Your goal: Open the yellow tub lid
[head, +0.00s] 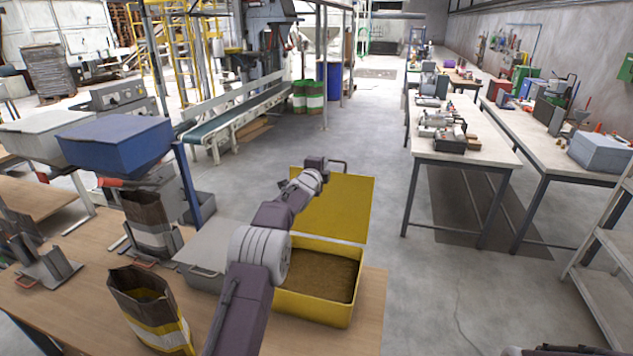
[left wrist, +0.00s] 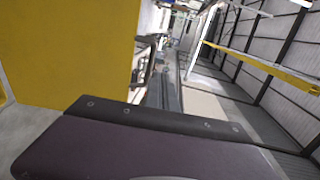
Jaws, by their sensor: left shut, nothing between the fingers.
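The yellow tub (head: 312,312) stands on the wooden bench, its top uncovered and brown pellets showing inside. Its flat yellow lid (head: 345,210) is swung up and back from the tub's far edge. My left arm reaches across the tub, and my left gripper (head: 340,164) is at the lid's top edge, shut and empty. I cannot tell whether it touches the lid. In the left wrist view a yellow panel, the lid (left wrist: 70,50), fills the upper left, close to my gripper's dark body. The fingertips are hidden there. My right gripper is not seen.
A closed grey tub (head: 203,250) stands left of the yellow one. Open paper bags (head: 150,310) are on the bench's left part. A blue box (head: 115,143) on a post rises behind. Floor beyond the lid and to the right is clear up to the worktables (head: 465,150).

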